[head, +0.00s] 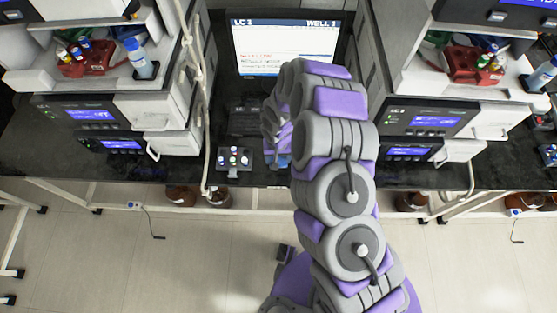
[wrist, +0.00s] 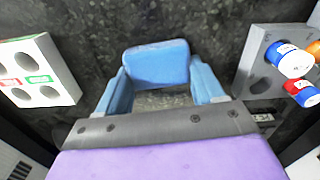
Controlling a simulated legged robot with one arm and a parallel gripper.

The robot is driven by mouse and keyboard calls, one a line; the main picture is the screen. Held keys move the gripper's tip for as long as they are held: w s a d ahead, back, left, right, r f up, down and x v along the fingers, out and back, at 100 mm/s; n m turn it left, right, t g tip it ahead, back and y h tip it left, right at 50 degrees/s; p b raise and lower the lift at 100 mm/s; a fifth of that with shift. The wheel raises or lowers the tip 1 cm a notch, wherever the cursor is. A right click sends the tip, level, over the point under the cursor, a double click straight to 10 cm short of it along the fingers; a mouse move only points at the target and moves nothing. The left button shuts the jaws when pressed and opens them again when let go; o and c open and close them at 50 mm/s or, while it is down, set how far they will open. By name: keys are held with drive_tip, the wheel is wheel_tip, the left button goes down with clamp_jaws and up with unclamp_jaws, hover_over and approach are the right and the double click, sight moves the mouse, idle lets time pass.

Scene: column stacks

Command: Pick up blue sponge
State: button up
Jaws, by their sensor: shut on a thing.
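The blue sponge (wrist: 157,62) is a rounded blue block in the upper middle of the wrist view, over the dark speckled bench. My gripper (wrist: 160,75) has two blue fingers, one on each side of the sponge, and it is shut on it. In the head view my gripper (head: 278,145) is low over the bench, partly hidden behind my own arm. A bit of blue shows there, but I cannot tell whether it is sponge or finger.
A white holder with empty round holes (wrist: 38,75) is left of the gripper, and a grey rack with capped vials (wrist: 262,65) is right. A monitor (head: 285,45) stands behind. Instrument stacks (head: 160,110) flank the dark bench (head: 40,155) on both sides.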

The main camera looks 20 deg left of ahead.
sight(279, 158)
drive_tip(key=shift+a, duration=0.4)
drive_tip(key=shift+r, duration=0.15)
drive_tip(key=r, duration=0.2)
drive_tip(key=d+r+p, duration=0.1)
drive_tip(key=r, duration=0.1)
drive_tip(key=shift+w, duration=0.1)
drive_tip(key=s+d, duration=0.1)
drive_tip(key=d, duration=0.4)
drive_tip(key=s+d+p, duration=0.1)
drive_tip(key=s+d, duration=0.1)
drive_tip(key=d, duration=0.3)
drive_tip(key=s+d, duration=0.2)
drive_tip(key=d, duration=0.3)
drive_tip(key=shift+d+r, duration=0.1)
drive_tip(key=shift+r, duration=0.25)
drive_tip(key=shift+a, duration=0.2)
drive_tip(key=o, duration=0.4)
drive_tip(key=shift+c, duration=0.2)
drive_tip(key=c, duration=0.3)
drive_tip(key=shift+d, duration=0.1)
